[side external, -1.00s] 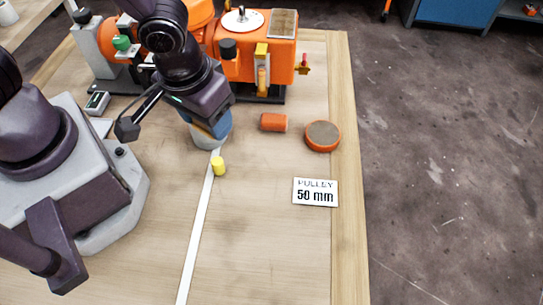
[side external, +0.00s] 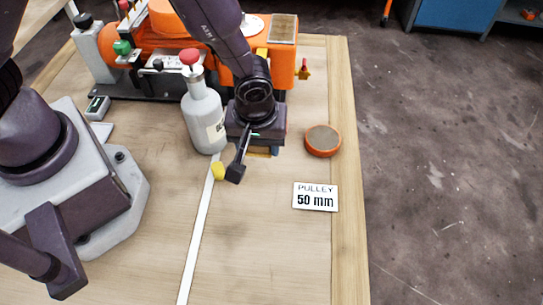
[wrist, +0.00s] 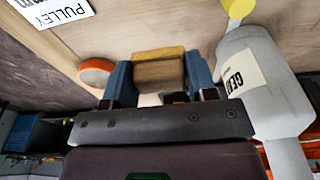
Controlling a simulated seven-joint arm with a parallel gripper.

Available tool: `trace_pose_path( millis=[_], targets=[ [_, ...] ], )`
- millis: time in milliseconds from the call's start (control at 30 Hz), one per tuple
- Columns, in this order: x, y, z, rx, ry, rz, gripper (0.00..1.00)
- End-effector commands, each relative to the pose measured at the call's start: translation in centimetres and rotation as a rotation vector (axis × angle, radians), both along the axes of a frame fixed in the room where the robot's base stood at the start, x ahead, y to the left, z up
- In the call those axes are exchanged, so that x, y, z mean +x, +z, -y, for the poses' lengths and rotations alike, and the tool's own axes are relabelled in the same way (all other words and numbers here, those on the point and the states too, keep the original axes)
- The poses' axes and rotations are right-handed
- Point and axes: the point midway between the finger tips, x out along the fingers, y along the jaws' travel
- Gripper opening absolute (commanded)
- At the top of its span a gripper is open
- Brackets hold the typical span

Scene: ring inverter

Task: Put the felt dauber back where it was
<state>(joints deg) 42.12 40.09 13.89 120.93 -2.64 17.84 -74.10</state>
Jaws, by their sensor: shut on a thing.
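My gripper (side external: 260,148) is low over the bench, right of the grey bottle. In the wrist view its two blue fingers (wrist: 159,76) are shut on a tan block with an ochre-yellow end, which I take to be the felt dauber (wrist: 158,54). Only a sliver of it shows under the gripper in the side view. I cannot tell whether it touches the bench. The grey bottle (side external: 205,118) stands upright with a red top, and its labelled side also shows in the wrist view (wrist: 262,85).
A round orange piece with a brown top (side external: 323,140) sits right of my gripper. A "PULLEY 50 mm" card (side external: 316,197) lies nearer. An orange machine (side external: 155,40) fills the back.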

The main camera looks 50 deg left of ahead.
Motion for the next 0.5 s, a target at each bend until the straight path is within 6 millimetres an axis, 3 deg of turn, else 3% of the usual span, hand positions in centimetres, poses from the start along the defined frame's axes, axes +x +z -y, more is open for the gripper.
trace_pose_path(
  millis=[100,300,500],
  targets=[
    [1.1,-1.6,0.5,0.001,0.000,-0.001,0.26],
    [2.1,-2.9,1.0,0.000,0.000,0.000,0.26],
    [2.1,-5.5,1.0,0.001,0.000,-0.002,0.26]
  ],
)
